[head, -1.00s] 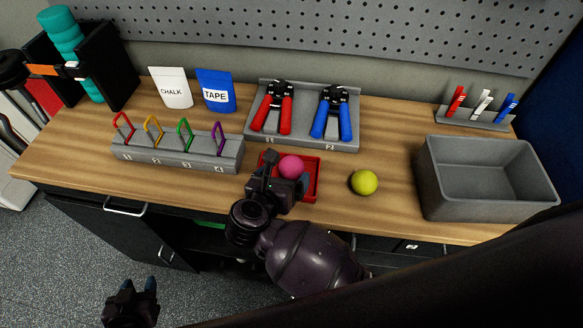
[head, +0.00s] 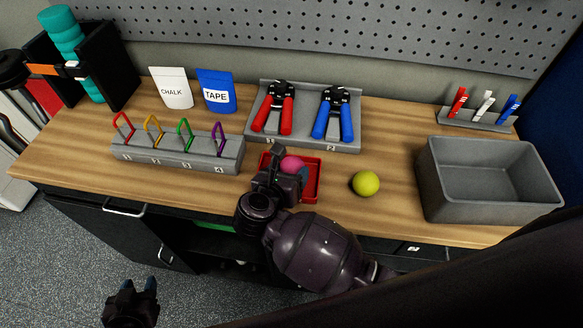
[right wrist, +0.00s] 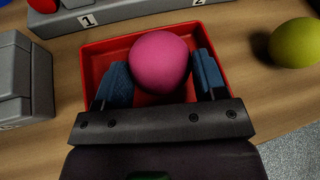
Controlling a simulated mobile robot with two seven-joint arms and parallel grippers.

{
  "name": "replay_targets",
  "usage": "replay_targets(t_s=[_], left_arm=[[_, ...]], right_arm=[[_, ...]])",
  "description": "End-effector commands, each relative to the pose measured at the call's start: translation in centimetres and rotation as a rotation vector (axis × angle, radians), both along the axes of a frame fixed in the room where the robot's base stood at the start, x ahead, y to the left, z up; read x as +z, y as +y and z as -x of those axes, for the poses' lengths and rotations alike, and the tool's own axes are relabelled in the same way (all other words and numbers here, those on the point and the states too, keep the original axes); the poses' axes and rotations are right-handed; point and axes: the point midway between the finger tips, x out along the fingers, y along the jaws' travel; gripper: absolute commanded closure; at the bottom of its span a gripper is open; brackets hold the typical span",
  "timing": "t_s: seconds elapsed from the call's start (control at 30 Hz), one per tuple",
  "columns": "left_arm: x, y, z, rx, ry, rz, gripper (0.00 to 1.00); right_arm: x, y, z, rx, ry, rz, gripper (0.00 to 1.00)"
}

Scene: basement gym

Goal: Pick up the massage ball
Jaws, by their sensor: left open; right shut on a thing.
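The pink massage ball (head: 292,164) sits at the red tray (head: 312,187) on the wooden bench, partly hidden by my right gripper in the head view. In the right wrist view the pink ball (right wrist: 160,62) is between the two blue fingertips of my right gripper (right wrist: 163,80), which is shut on it. The red tray (right wrist: 97,62) lies around and below the ball; I cannot tell whether the ball touches its floor. My left gripper (head: 138,286) is open and empty, low over the floor in front of the bench.
A yellow ball (head: 365,183) lies right of the tray. A grey bin (head: 490,215) stands at the right. A numbered hook rack (head: 180,158) stands left. A holder (head: 300,144) with red and blue hand grips is behind the tray. Bare wood shows between the yellow ball and bin.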

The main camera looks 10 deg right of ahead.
Motion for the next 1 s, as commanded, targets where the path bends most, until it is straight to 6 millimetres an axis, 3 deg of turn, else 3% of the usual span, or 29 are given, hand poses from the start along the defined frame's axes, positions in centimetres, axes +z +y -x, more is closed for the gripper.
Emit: replay_targets(t_s=[0.23, 0.7, 1.0], left_arm=[[0.0, 0.0, 0.0, 0.000, -0.001, 0.001, 0.57], [-0.3, 0.0, -0.1, 0.000, -0.001, 0.001, 0.57], [-0.3, 0.0, -0.1, 0.000, -0.003, 0.001, 0.57]], right_arm=[[1.3, 0.1, 0.0, 0.000, -0.002, -0.005, 0.62], [8.9, 0.1, 0.0, -0.001, -0.003, -0.004, 0.62], [10.3, 0.0, -0.1, 0.001, -0.002, 0.000, 0.62]])
